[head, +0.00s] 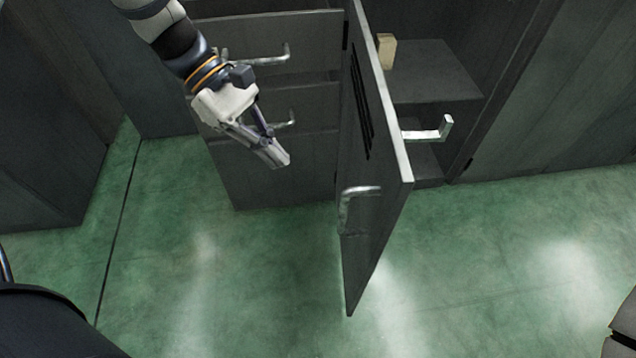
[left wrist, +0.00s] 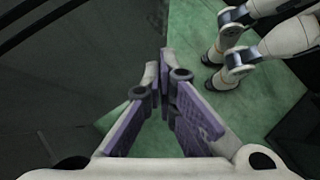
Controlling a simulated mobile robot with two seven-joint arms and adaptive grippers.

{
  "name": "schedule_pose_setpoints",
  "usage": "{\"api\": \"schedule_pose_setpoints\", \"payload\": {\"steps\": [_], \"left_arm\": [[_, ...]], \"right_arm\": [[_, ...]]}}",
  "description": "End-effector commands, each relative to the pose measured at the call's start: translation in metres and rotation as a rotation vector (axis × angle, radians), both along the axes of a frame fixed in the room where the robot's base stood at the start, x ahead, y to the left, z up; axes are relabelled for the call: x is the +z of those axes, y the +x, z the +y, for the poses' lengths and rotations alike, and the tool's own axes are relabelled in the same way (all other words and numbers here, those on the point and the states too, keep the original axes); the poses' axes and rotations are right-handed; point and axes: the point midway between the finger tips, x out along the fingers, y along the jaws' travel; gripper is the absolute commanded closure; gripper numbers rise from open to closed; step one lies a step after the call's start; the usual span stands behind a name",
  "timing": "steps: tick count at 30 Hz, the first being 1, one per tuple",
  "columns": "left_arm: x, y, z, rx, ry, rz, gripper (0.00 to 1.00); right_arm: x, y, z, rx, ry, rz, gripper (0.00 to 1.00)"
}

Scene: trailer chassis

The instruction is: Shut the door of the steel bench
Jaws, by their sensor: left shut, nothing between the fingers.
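The steel bench's door (head: 375,170) stands swung open in the head view, edge toward me, with vent slots and a bar handle (head: 358,192) on its left face. A second handle (head: 430,132) sticks out on its right side. The bench's open compartment (head: 435,75) shows a shelf behind the door. My left gripper (head: 278,156) is shut and empty, left of the door and apart from it, in front of the drawers. In the left wrist view its fingers (left wrist: 166,75) meet at the tips. My right gripper is not visible.
Drawers with bar handles (head: 268,58) are left of the door. A small beige block (head: 386,50) is at the door's upper inner side. The green floor (head: 240,290) is clear before the bench. Another grey cabinet (head: 45,130) stands at the left.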

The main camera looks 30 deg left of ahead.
Motion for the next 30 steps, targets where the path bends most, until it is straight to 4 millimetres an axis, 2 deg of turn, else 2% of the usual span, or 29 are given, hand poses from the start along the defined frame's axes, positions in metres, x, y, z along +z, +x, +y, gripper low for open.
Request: {"api": "schedule_pose_setpoints", "payload": {"steps": [1, 9, 15, 18, 30], "left_arm": [[-0.011, -0.002, -0.008, -0.003, 0.000, 0.009, 1.00], [-0.053, -0.006, -0.049, -0.005, 0.002, 0.008, 1.00], [-0.050, -0.007, -0.079, -0.005, 0.003, -0.001, 1.00], [-0.050, -0.008, -0.087, -0.004, 0.003, -0.002, 1.00], [-0.051, -0.008, -0.090, -0.004, 0.002, -0.001, 1.00]], "right_arm": [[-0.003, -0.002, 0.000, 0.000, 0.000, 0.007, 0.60], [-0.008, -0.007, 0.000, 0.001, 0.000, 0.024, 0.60], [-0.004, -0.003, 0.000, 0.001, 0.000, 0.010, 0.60], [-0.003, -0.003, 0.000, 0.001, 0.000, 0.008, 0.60], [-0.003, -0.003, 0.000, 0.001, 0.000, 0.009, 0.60]]}}
